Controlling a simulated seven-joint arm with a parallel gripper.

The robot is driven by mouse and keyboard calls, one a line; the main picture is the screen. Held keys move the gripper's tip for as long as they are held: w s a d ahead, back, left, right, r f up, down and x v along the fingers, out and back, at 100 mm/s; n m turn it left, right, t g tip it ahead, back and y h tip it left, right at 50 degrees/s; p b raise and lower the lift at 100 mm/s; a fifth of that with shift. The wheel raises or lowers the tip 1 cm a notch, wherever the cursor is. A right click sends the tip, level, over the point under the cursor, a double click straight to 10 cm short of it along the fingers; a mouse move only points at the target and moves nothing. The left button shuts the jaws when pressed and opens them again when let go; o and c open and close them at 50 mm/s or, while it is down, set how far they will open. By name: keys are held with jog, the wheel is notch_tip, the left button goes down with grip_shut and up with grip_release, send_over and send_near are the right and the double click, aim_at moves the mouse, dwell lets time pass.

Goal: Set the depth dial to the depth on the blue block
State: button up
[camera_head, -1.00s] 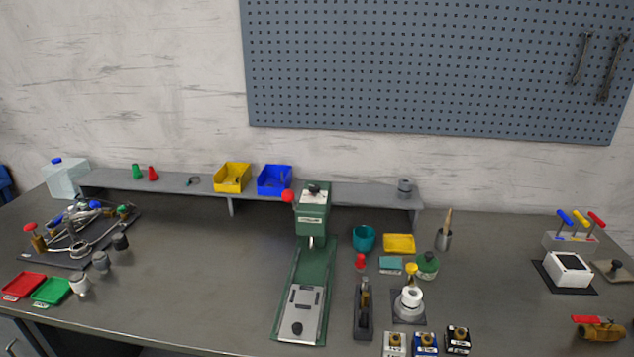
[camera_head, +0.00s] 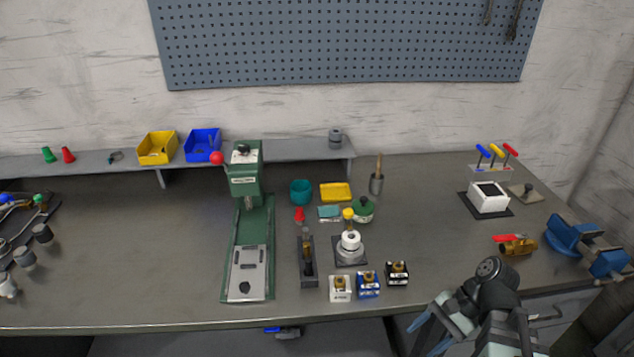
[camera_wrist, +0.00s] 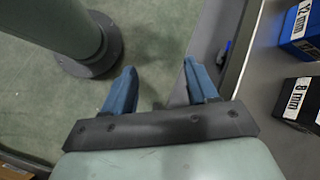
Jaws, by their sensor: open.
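The blue block (camera_head: 368,291) stands near the front edge of the bench, between a white block (camera_head: 340,294) and a black block (camera_head: 397,280). In the wrist view the blue block (camera_wrist: 296,38) is partly cut off at the right edge; its label appears to read 12 mm. The black block (camera_wrist: 298,103) there reads 8 mm. A white round dial-like part (camera_head: 349,243) sits on a dark base behind the blocks; its markings are too small to read. My gripper (camera_head: 428,336) is open and empty, in front of the bench edge, right of the blocks. Its blue fingers (camera_wrist: 160,78) are apart in the wrist view.
A green drill press (camera_head: 246,185) stands left of the blocks. A dark narrow holder (camera_head: 308,270), a teal cup (camera_head: 301,191), a yellow tray (camera_head: 336,192) and a green round container (camera_head: 363,209) are close by. A blue vise (camera_head: 572,236) is at right.

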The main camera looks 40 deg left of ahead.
jog(key=s+a+r+n, duration=0.2)
jog(key=a+r+n, duration=0.2)
jog(key=a+r, duration=0.3)
jog(key=s+a+r+n+t, duration=0.1)
jog(key=s+a+r+n, duration=0.3)
jog(key=a, duration=0.5)
jog(key=s+a+r+n, duration=0.1)
jog(key=a+r+n, duration=0.2)
jog(key=a+r, duration=0.45)
jog(key=n+t, duration=0.4)
jog(key=n, duration=1)
send_near(244, 146)
jog(key=x, duration=0.8)
jog(key=shift+w+a+f, duration=0.1)
jog(key=shift+a, duration=0.1)
jog(key=c, duration=1)
jog(key=shift+c, duration=0.2)
